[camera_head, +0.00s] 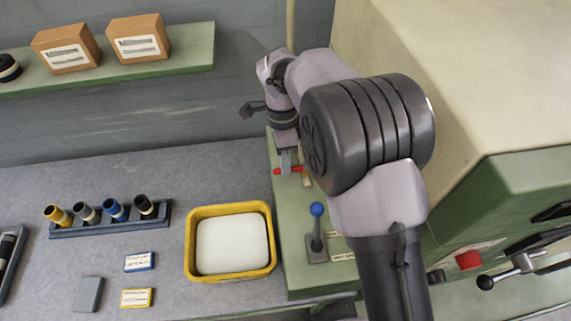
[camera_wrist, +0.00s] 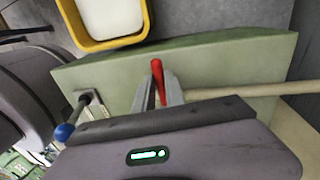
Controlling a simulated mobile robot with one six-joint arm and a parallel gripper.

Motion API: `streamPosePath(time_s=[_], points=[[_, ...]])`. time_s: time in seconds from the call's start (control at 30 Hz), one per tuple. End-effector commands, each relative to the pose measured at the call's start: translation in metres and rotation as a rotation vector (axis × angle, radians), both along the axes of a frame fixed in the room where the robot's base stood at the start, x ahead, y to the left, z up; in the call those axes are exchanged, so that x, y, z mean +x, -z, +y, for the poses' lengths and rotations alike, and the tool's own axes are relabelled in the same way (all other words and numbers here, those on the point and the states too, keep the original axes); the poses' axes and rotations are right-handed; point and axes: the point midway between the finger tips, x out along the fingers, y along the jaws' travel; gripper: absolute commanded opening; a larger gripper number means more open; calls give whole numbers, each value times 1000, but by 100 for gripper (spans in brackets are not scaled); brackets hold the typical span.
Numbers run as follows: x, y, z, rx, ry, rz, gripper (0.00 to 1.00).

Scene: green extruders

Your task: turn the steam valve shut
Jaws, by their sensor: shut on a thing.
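The steam valve shows as a red lever handle (camera_head: 287,171) on the green machine ledge (camera_head: 290,255), near its back end. In the wrist view the red handle (camera_wrist: 158,78) stands between my gripper's two fingers. My gripper (camera_head: 287,165) points down at the valve and is shut on the red handle. In the wrist view my gripper (camera_wrist: 160,92) has a finger on each side of it. The valve body under the handle is mostly hidden by my fingers and wrist. A beige pipe (camera_wrist: 235,90) runs along the ledge beside the handle.
A blue-knobbed lever (camera_head: 317,220) stands on the ledge in front of the valve. A yellow tray (camera_head: 190,245) with white contents sits left of the ledge. The large green and cream machine (camera_head: 500,80) rises at the right. A wall shelf (camera_head: 190,52) holds boxes.

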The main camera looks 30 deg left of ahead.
Motion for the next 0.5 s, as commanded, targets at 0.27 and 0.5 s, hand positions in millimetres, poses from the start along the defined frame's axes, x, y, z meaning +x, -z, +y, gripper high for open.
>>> streamPosePath(time_s=[0.27,0.5], points=[[3,-1,2,2,49,-3,0],[3,-1,2,2,54,-2,0]])
